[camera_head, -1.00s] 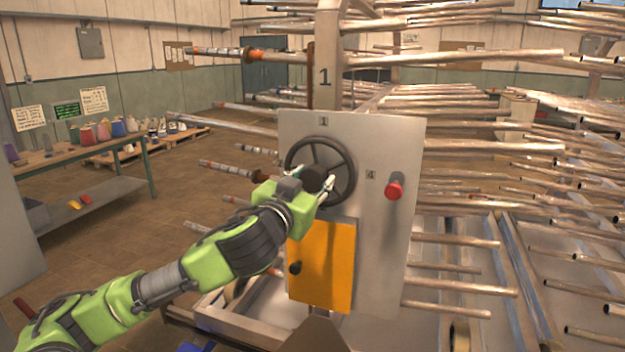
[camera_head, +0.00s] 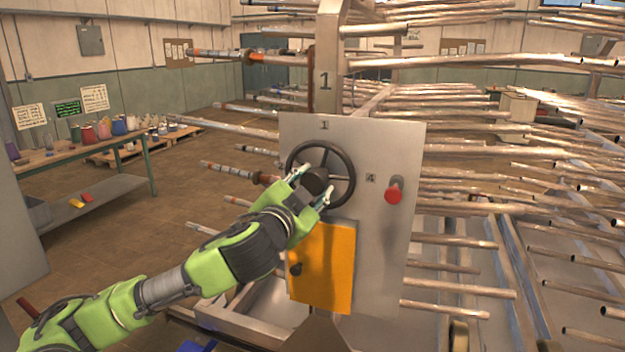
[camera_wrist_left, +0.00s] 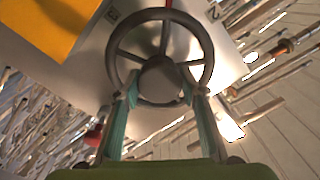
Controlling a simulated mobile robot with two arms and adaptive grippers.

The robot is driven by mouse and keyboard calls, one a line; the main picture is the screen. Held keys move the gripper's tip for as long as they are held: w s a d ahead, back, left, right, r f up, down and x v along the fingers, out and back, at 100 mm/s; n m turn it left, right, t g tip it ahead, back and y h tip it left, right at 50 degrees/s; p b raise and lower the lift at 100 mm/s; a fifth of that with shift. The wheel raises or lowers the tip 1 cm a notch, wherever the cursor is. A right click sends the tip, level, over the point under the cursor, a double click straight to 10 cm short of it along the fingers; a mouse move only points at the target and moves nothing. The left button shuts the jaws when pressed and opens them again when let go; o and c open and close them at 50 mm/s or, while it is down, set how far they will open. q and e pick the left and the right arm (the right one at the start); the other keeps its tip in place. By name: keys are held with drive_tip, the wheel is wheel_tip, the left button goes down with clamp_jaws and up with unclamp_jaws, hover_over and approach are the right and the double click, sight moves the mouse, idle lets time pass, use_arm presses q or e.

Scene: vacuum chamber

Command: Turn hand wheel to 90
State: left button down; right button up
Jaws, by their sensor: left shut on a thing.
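The dark hand wheel (camera_head: 350,186) is mounted on a light grey upright panel (camera_head: 390,255). It has a round rim, spokes and a thick dark hub (camera_head: 316,180). My left gripper (camera_head: 312,185) reaches in from the lower left, with its fingers on either side of the hub. In the left wrist view the hand wheel (camera_wrist_left: 205,50) faces the camera, and the two fingers of the gripper (camera_wrist_left: 160,98) flank the hub (camera_wrist_left: 161,78), shut on the wheel. The exact finger contact is partly hidden. My right gripper is not in view.
An orange door (camera_head: 325,268) with a dark knob lies below the wheel. Many metal tubes (camera_head: 470,145) project behind the panel. A workbench (camera_head: 120,195) stands at the left.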

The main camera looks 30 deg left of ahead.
use_arm(q)
drive_tip(key=m+p, duration=0.1)
drive_tip(key=m, duration=0.2)
drive_tip(key=shift+r+m, duration=0.15)
drive_tip(key=shift+m, duration=0.25)
drive_tip(key=shift+a+m+p, duration=0.1)
drive_tip(key=shift+m+p, duration=0.9)
drive_tip(key=shift+m, duration=0.8)
drive_tip(key=c, duration=1.3)
unclamp_jaws()
drive_tip(key=shift+w+f, duration=0.2)
drive_tip(key=shift+s, duration=0.1)
drive_tip(key=v, duration=0.7)
drive_tip(key=shift+s, duration=0.2)
